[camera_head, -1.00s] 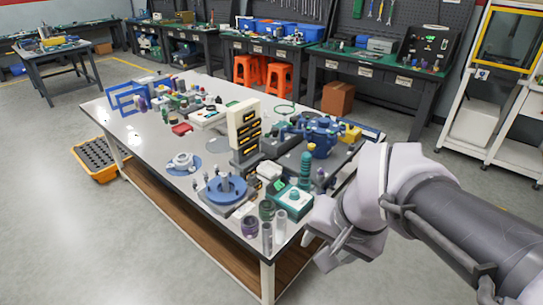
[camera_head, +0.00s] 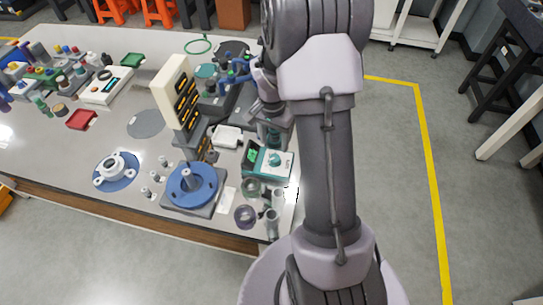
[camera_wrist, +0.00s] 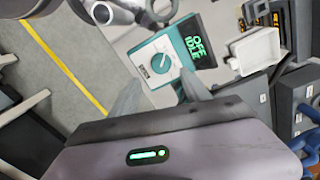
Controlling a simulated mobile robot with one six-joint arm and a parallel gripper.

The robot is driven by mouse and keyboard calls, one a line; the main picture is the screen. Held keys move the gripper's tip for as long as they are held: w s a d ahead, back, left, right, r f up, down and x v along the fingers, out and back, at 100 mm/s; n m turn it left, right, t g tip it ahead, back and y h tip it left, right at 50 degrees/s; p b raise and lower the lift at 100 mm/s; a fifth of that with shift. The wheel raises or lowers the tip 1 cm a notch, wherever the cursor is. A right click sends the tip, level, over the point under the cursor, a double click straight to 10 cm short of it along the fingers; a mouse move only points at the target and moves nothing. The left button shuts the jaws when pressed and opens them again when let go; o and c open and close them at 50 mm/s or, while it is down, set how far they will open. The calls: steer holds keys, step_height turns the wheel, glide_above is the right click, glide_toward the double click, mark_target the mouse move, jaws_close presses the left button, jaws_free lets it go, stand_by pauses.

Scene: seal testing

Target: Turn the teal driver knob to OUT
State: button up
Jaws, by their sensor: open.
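The teal driver box (camera_head: 287,176) sits near the right edge of the table in the head view. Its teal knob (camera_head: 275,159) is on a white top panel beside a dark display. In the wrist view, the knob (camera_wrist: 161,60) is on the white panel and the display (camera_wrist: 200,41) reads OFF and IDLE in green. The knob's exact pointing is too small to tell. In the head view my arm partly hides the gripper.
A white tray (camera_head: 227,136) stands beside the box, also in the wrist view (camera_wrist: 256,50). Clear cylinders (camera_head: 272,224) and a purple ring (camera_head: 245,216) stand in front. A blue round fixture (camera_head: 192,185) lies left. Open floor lies right of the table.

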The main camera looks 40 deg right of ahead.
mark_target(275, 158)
step_height(275, 158, down, 8)
steer(key=shift+s+r+b, duration=0.1)
steer(key=shift+r+b, duration=0.15)
steer(key=shift+b, duration=0.9)
steer(key=shift+c, duration=0.2)
jaws_close()
steer(key=shift+n, duration=0.3)
steer(key=n+p, duration=0.1)
steer(key=n, duration=0.2)
steer(key=shift+r+p, duration=0.1)
steer(key=shift+p, duration=0.2)
steer(key=shift+n+p, duration=0.65)
steer(key=shift+n, duration=1.75)
